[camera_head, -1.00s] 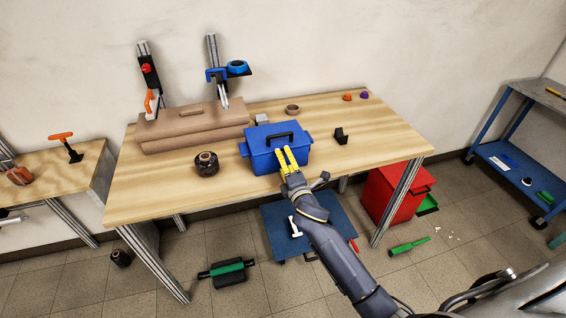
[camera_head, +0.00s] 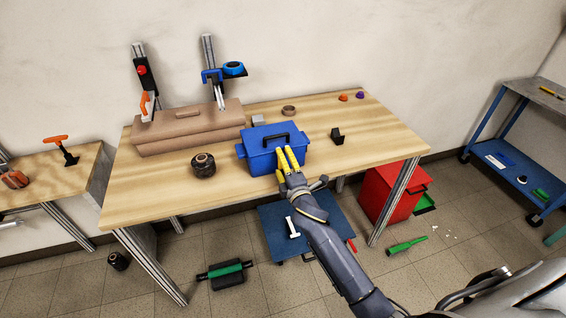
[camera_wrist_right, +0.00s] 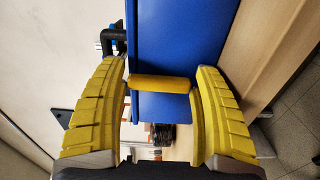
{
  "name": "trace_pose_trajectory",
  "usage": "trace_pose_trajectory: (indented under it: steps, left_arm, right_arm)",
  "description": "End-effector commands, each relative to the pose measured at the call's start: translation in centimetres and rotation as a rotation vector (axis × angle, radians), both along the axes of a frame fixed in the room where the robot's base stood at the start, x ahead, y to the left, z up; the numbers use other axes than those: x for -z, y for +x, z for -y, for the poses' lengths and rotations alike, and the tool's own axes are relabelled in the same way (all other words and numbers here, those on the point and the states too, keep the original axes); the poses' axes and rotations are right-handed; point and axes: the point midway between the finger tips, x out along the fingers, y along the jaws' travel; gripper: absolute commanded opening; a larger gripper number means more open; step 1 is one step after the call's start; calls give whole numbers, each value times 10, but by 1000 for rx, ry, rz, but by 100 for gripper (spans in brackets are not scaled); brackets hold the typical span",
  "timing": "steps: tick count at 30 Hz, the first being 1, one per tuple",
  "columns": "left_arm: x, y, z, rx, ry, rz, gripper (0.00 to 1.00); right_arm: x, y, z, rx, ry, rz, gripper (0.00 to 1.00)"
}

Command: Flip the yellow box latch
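The blue toolbox (camera_head: 262,158) with a black handle sits closed on the wooden table. Its yellow latch (camera_wrist_right: 160,83) shows on the blue face in the right wrist view, as a short bar across the gap between my fingers. My right gripper (camera_head: 287,158) has yellow fingers and is at the toolbox's front side. In the right wrist view the right gripper (camera_wrist_right: 161,70) is open, one finger on each side of the latch; I cannot tell whether they touch it. In the head view the latch is hard to separate from the yellow fingers. My left gripper is not in view.
A brown case (camera_head: 190,130) and a dark round part (camera_head: 203,165) are left of the toolbox. A small black block (camera_head: 337,136) is to its right. A blue platform (camera_head: 275,225) and a red cabinet (camera_head: 385,198) stand below. The table's right part is mostly clear.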

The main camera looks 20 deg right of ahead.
Motion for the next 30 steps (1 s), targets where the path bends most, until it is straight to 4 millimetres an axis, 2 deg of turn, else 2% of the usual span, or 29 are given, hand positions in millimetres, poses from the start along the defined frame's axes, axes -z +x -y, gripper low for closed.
trace_pose_trajectory:
  steps: [1, 5, 15, 30]
  left_arm:
    - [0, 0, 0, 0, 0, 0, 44]
    - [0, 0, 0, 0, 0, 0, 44]
    - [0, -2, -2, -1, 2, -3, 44]
    - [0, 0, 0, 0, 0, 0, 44]
  right_arm:
    - [0, 0, 0, 0, 0, 0, 75]
    - [0, 0, 0, 0, 0, 0, 90]
    - [2, -4, 0, 0, -1, -3, 90]
    - [1, -61, -1, 0, -1, -2, 90]
